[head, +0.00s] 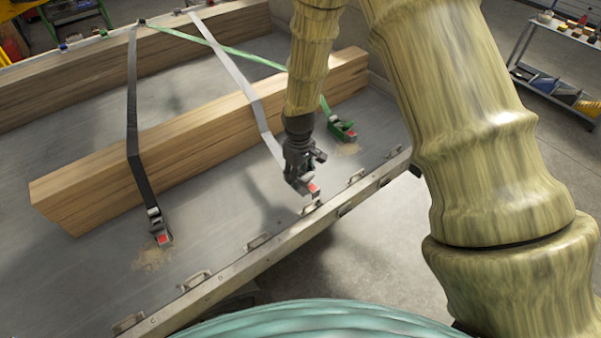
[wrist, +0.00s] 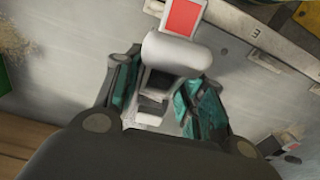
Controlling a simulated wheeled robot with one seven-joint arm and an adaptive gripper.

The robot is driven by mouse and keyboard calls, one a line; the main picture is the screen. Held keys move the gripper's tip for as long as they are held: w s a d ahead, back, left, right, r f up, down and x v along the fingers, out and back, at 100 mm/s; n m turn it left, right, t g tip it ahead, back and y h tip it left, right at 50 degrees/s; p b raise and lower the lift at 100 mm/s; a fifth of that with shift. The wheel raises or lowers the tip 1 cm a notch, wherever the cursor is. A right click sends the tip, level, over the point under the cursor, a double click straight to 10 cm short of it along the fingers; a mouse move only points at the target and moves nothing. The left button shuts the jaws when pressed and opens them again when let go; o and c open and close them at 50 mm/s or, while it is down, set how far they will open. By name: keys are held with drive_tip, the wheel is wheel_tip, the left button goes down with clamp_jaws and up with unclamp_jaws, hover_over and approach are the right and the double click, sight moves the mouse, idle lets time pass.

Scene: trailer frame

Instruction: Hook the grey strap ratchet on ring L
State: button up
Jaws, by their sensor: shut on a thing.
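My gripper (head: 302,172) is shut on the grey strap ratchet (head: 310,188) and holds it close to the trailer's near edge rail. The light grey strap (head: 241,82) runs from the far rail over the beams to it. In the wrist view, the ratchet (wrist: 172,50) sits between my fingers (wrist: 160,95), its red pad towards the rail. Several rings line the near rail, one (head: 311,206) just in front of the ratchet; I cannot tell whether they touch.
A dark strap ratchet (head: 159,232) lies on the deck at left. A green strap ratchet (head: 343,129) lies right of my gripper. Wooden beams (head: 100,178) lie across the deck (head: 215,215). A shelf (head: 550,75) stands at the far right.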

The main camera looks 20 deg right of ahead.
drive_tip(key=shift+w+f+b, duration=0.15)
drive_tip(key=shift+f+b, duration=0.2)
drive_tip(key=shift+f, duration=0.4)
drive_tip(key=shift+d+f+b, duration=0.1)
drive_tip(key=shift+f+b, duration=1.15)
drive_tip(key=shift+f, duration=0.85)
drive_tip(key=o, duration=1.3)
drive_tip(key=shift+r, duration=0.15)
wheel_tip(320, 180, up, 12)
drive_tip(key=shift+f, duration=0.15)
